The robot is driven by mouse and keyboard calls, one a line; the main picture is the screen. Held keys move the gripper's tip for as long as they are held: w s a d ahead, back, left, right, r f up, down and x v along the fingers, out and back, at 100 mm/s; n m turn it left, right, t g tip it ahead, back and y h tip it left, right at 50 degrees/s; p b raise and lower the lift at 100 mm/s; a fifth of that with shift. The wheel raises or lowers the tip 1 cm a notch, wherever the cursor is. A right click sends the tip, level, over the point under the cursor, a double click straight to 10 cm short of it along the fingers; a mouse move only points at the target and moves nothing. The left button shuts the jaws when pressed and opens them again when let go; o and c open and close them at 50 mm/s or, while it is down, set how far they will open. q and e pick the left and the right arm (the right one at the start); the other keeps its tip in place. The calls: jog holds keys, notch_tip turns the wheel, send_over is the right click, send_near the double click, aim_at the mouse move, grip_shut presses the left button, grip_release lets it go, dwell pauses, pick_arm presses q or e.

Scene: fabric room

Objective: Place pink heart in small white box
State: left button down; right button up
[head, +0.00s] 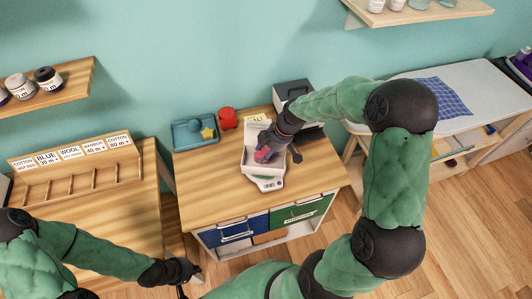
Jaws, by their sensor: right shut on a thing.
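The small white box (249,163) stands on a white scale-like device (268,184) on the wooden table. The pink heart (263,154) shows at the box, low at the fingers of my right gripper (272,151). My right gripper reaches down over the box and is shut on the heart. Its fingers and arm hide part of the box, and I cannot tell if the heart touches the box floor. My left gripper (186,277) is low at the front left, away from the box; its fingers are too small and dark to read.
A blue tray (187,142) with a yellow star (207,133) and a red object (228,118) sit left of the box. A dark grey case (293,92) stands behind. A wooden rack (75,170) is on the left table. The table front is clear.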

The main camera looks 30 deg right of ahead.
jog(key=shift+f+b, duration=0.35)
jog(key=shift+f+b, duration=0.3)
jog(key=o, duration=0.6)
jog(key=shift+c, duration=0.2)
jog(key=shift+r, duration=0.1)
jog(key=shift+r+p, duration=0.4)
jog(key=shift+p, duration=0.1)
jog(key=p+v, duration=0.2)
jog(key=v, duration=1)
jog(key=shift+p, duration=0.3)
